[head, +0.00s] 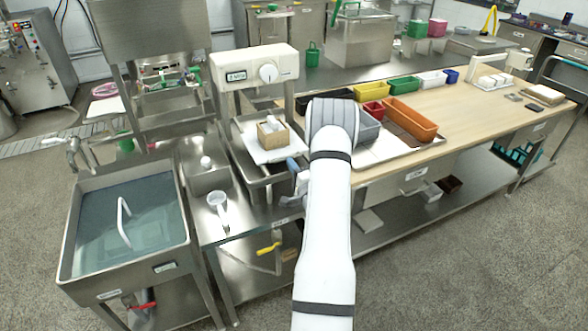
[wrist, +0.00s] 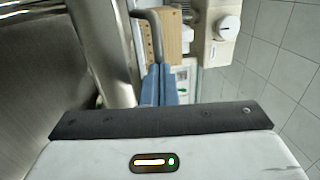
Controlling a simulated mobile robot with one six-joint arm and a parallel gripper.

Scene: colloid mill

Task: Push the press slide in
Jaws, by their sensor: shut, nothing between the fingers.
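The press has a white head with a round knob (head: 253,68), and it also shows in the wrist view (wrist: 222,25). Below it, what looks like the press slide, a white plate in a steel frame (head: 264,154), sticks out toward the front. A small tan box (head: 272,133) with pale contents sits on it and shows in the wrist view (wrist: 172,32). My gripper's blue fingers (head: 293,164) are beside the slide's front right, partly hidden by my arm. In the wrist view the fingers (wrist: 158,70) are together and empty, close to a bent steel bar (wrist: 149,22). I cannot tell whether they touch it.
A water-filled sink (head: 150,205) is at the left, with a white scoop-like item (head: 218,205) on the steel bench beside it. Coloured bins, including an orange one (head: 410,118), stand on the wooden table at right. The floor in front is clear.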

